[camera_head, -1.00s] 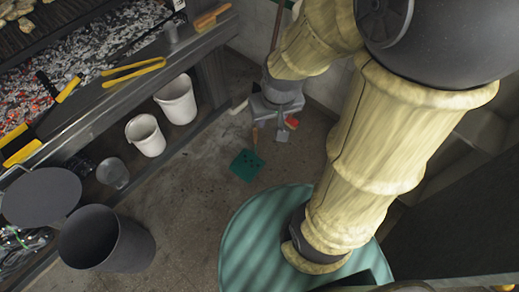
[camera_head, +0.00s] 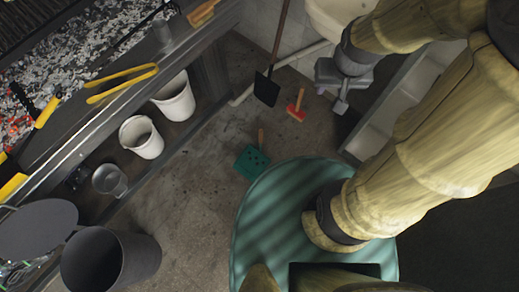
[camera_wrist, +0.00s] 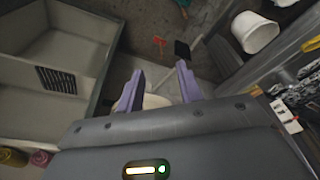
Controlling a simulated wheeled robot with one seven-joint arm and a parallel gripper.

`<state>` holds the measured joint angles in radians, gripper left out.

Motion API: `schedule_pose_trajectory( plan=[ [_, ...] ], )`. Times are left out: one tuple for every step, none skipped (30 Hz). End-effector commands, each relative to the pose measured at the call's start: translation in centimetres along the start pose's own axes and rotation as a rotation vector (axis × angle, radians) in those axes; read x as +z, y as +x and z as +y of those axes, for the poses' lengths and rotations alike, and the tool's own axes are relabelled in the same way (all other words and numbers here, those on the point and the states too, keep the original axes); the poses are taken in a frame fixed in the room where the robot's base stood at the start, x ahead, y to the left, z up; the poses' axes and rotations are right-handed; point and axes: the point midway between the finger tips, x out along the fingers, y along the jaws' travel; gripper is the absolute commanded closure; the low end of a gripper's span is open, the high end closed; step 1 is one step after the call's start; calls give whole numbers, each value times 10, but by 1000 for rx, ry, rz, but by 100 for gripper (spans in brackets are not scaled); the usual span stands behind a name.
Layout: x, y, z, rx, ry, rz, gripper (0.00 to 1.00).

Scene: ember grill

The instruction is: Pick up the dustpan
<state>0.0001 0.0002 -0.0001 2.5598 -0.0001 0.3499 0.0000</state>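A green flat pan with dark spots and a short wooden handle, which looks like the dustpan (camera_head: 252,160), lies on the floor left of my round teal base. My gripper (camera_head: 333,99) is up and to the right of it in the head view, well apart from it. In the wrist view my gripper (camera_wrist: 161,88) shows two purple fingers spread wide with nothing between them.
A red brush (camera_head: 296,112) and a dark long-handled shovel (camera_head: 266,90) are by the wall. White buckets (camera_head: 175,98) (camera_head: 142,138) sit on the shelf under the grill. A grey bin (camera_head: 110,262) stands front left. Floor around the dustpan is clear.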

Motion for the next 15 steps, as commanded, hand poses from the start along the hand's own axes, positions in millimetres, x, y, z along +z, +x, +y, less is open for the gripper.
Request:
schedule_pose_trajectory(
  plan=[
    [0, 0, 0, 0, 0, 0, 64],
    [0, 0, 0, 0, 0, 0, 64],
    [0, 0, 0, 0, 0, 0, 64],
    [0, 0, 0, 0, 0, 0, 64],
    [0, 0, 0, 0, 0, 0, 64],
    [0, 0, 0, 0, 0, 0, 64],
    [0, 0, 0, 0, 0, 0, 64],
    [0, 0, 0, 0, 0, 0, 64],
    [0, 0, 0, 0, 0, 0, 56],
    [0, 1, 0, 0, 1, -1, 53],
    [1, 3, 0, -1, 3, -4, 53],
    [1, 7, 0, -2, 7, -10, 53],
    [2, 11, 0, -4, 12, -16, 53],
    [3, 16, 0, -6, 19, -24, 53],
    [5, 26, 0, -10, 30, -40, 53]
  ],
)
